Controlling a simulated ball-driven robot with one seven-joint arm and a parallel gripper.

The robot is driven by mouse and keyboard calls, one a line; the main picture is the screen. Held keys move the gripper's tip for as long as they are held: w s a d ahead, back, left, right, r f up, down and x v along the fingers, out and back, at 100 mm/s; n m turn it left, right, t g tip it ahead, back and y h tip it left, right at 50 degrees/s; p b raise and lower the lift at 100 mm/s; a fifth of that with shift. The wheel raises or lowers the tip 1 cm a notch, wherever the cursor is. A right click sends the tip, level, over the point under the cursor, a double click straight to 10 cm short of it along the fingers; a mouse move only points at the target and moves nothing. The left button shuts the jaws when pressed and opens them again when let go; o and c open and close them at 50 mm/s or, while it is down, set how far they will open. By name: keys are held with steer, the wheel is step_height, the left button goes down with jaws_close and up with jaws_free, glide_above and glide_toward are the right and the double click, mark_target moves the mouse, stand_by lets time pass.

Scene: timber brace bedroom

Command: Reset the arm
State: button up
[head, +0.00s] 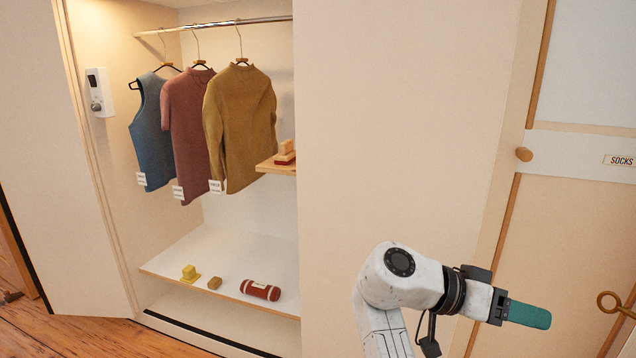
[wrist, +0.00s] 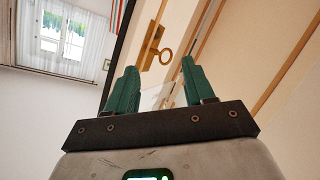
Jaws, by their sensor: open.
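My gripper (head: 527,314) is at the lower right of the head view, at the end of my white arm, with its teal fingers pointing right. It is in front of the cream wardrobe panels and apart from them. In the wrist view my gripper (wrist: 158,88) shows two teal fingers spread apart with nothing between them. My arm is bent, its elbow raised near the bottom of the head view.
An open wardrobe holds several hanging garments (head: 240,130) and a lower shelf (head: 220,250) with small items. A round knob (head: 524,154) is above.

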steer(key=s+d+f+n+t+y, duration=0.1)
steer(key=s+d+f+n+y, duration=0.15)
steer(key=s+f, duration=0.45)
steer(key=s+d+f+n+t+y, duration=0.1)
steer(key=s+d+f+n+y, duration=0.15)
steer(key=f, duration=0.85)
steer(key=s+a+f+n+y, duration=0.2)
steer(key=s+f+n+y, duration=0.35)
steer(key=s+f, duration=0.8)
steer(key=s+a+n+y, duration=0.2)
steer(key=s+a+y, duration=0.3)
steer(key=s, duration=0.4)
step_height(320, 180, up, 17)
steer(key=h+p, duration=0.1)
steer(key=p, duration=1.7)
steer(key=shift+a+t, duration=0.2)
steer(key=shift+t, duration=0.2)
steer(key=shift+f, duration=0.1)
